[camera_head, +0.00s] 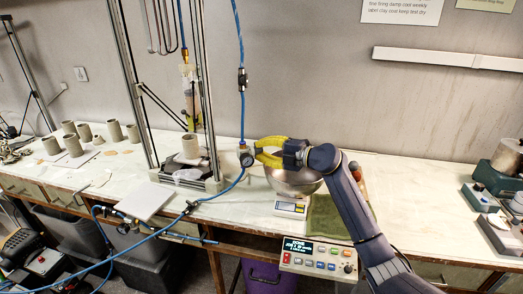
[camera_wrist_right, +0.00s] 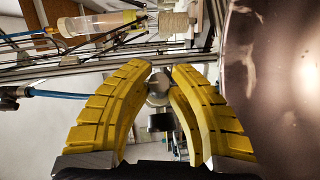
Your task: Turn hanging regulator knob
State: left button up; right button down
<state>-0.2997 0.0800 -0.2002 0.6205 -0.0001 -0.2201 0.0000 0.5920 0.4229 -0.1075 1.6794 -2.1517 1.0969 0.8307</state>
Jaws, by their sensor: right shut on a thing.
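The hanging regulator (camera_head: 243,148) with a round gauge (camera_head: 246,160) hangs on a blue hose above the bench. My right gripper (camera_head: 258,148), with yellow ribbed fingers, reaches it from the right. In the right wrist view the yellow fingertips (camera_wrist_right: 162,70) close in on the regulator's silver round part (camera_wrist_right: 158,88), which sits between them, with a dark cylindrical part below it. The right gripper is shut on the regulator; I cannot tell whether the silver part is the knob. My left gripper is not in view.
A metal bowl (camera_head: 293,182) on a scale (camera_head: 290,209) stands just under my right gripper. Left of the regulator is a frame (camera_head: 213,120) with a clear syringe-like tube. A control box (camera_head: 318,258) is at the bench front. Several clay cups stand at far left.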

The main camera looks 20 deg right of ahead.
jog(key=shift+f, duration=0.1)
dwell(0.3)
jog(key=c, duration=1.2)
grip_release()
jog(key=shift+v, duration=5.95)
jog(key=shift+d+f, duration=0.1)
jog(key=shift+f, duration=0.05)
